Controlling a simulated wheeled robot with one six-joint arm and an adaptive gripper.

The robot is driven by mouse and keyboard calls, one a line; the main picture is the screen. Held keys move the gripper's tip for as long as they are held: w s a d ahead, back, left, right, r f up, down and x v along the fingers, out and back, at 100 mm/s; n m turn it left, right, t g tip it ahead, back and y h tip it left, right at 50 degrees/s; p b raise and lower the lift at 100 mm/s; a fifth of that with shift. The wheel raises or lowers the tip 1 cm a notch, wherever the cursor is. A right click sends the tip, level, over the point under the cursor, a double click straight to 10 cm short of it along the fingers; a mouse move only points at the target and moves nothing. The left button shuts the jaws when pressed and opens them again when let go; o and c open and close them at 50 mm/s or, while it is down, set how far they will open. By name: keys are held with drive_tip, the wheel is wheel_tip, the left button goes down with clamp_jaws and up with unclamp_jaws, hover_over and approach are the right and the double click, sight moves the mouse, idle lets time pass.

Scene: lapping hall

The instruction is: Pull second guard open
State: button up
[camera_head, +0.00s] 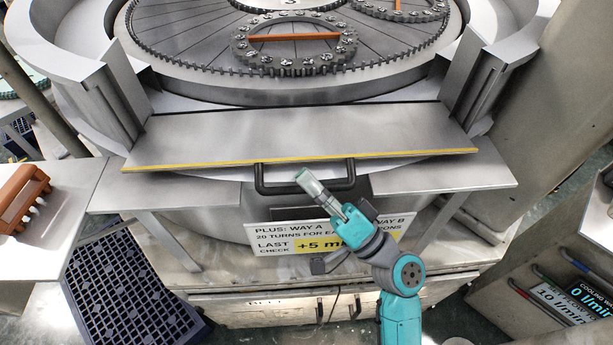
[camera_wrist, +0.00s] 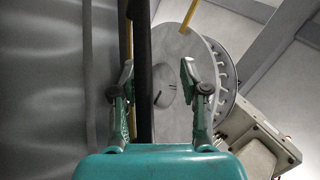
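The guard (camera_head: 300,137) in the head view is a wide grey plate with a yellow front edge, lying tilted outward between two grey uprights at the front of the lapping machine. A black bar handle (camera_head: 272,191) sticks out below its edge. My arm's upper end overlaps the handle's middle; the fingertips are not clear there. In the wrist view my gripper (camera_wrist: 157,82) is open, one finger each side. The black handle (camera_wrist: 142,60) runs between the fingers, nearer the left one. The guard (camera_wrist: 60,80) and its yellow edge fill the left. Contact cannot be told.
A toothed lapping plate (camera_head: 205,46) with ring carriers lies behind the guard. A grey ledge (camera_head: 440,180) runs beneath it, with a sign (camera_head: 290,243) below. A table with a brown rack (camera_head: 22,197) and a blue crate (camera_head: 125,290) stand left; a display cabinet (camera_head: 540,270) stands right.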

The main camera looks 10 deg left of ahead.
drive_tip(key=v, duration=1.1)
drive_tip(key=shift+d, duration=0.15)
